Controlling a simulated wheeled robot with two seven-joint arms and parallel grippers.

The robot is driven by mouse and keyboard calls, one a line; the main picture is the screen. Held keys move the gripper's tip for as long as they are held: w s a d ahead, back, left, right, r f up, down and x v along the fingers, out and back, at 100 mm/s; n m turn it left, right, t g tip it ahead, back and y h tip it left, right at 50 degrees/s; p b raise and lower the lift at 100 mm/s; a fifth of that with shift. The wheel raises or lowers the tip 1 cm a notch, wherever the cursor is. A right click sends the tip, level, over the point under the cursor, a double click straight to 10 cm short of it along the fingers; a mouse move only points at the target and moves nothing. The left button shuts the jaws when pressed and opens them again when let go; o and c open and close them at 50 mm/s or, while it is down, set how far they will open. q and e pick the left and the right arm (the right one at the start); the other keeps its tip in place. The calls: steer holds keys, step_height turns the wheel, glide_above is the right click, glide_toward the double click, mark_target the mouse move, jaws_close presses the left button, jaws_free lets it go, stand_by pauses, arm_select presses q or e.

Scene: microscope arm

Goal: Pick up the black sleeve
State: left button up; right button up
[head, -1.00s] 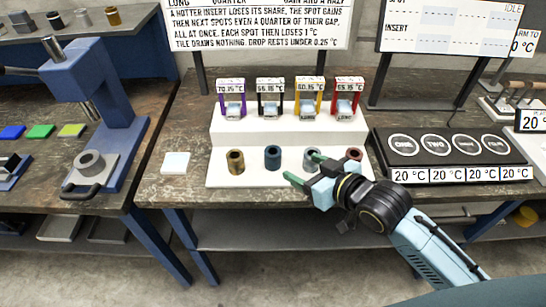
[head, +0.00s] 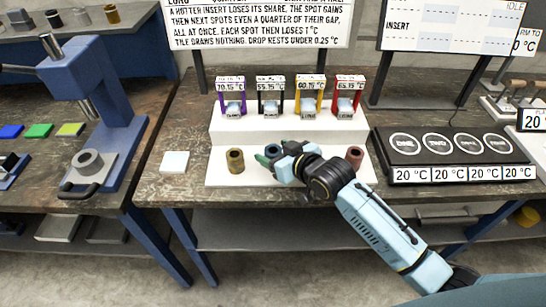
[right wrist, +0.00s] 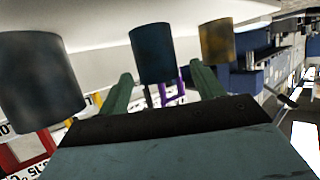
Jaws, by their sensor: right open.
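Several hollow cylindrical sleeves stand on a white board (head: 222,180). No sleeve is plainly black. In the right wrist view a dark blue, nearly black sleeve (right wrist: 153,52) stands between and beyond my right gripper's green fingers (right wrist: 160,92); a dark grey sleeve (right wrist: 40,80) is at left and a bronze one (right wrist: 218,43) at right. In the head view my right gripper (head: 266,156) is open and largely hides the dark blue sleeve. The dark grey sleeve is hidden behind my arm. The bronze sleeve (head: 235,161) and reddish-brown sleeve (head: 354,157) show either side. My left gripper is out of view.
A raised white step (head: 222,133) behind carries purple, black, yellow and red frames with temperature labels. A dark plate with round spots (head: 455,147) is at right. A white tile (head: 174,162) and a blue press (head: 125,125) are at left.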

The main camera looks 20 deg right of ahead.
steer(key=shift+r, duration=0.1)
steer(key=c, duration=1.3)
